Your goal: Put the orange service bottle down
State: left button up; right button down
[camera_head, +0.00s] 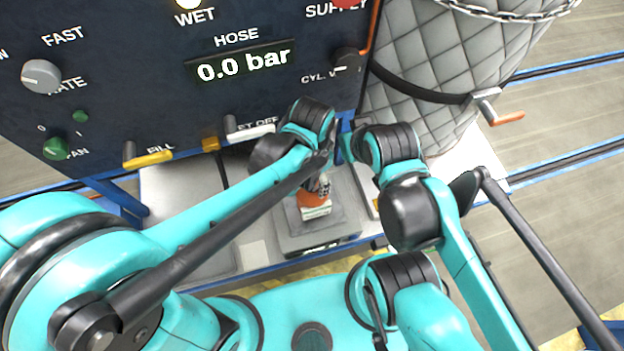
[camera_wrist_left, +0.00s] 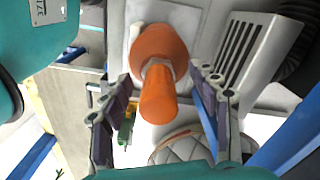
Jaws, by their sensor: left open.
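The orange service bottle (camera_head: 314,199) stands on a grey square platform (camera_head: 337,228) below the panel, a pale label on its front. In the left wrist view the bottle (camera_wrist_left: 159,92) points its narrow orange neck at the camera. My left gripper (camera_wrist_left: 158,105) is open, with one finger on each side of the neck and visible gaps between. In the head view the left gripper (camera_head: 320,180) is over the bottle and hides its upper part. My right arm is at the right in the head view, but its gripper cannot be made out.
A dark control panel (camera_head: 130,90) with knobs, levers and a hose display reading 0.0 bar stands behind. A quilted grey cylinder (camera_head: 425,75) with a chain stands at the back right. A white slotted vent (camera_wrist_left: 246,58) is close beside the left gripper.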

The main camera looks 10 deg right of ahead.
pick_arm(q)
notch_tip(320, 180, up, 10)
jog(key=shift+s+f+p, duration=0.1)
jog(key=shift+f+p, duration=0.15)
jog(key=shift+p, duration=0.6)
pick_arm(e)
notch_tip(320, 180, up, 2)
jog(key=shift+r, duration=0.1)
pick_arm(q)
jog(key=shift+f, duration=0.1)
pick_arm(e)
jog(key=shift+s, duration=0.1)
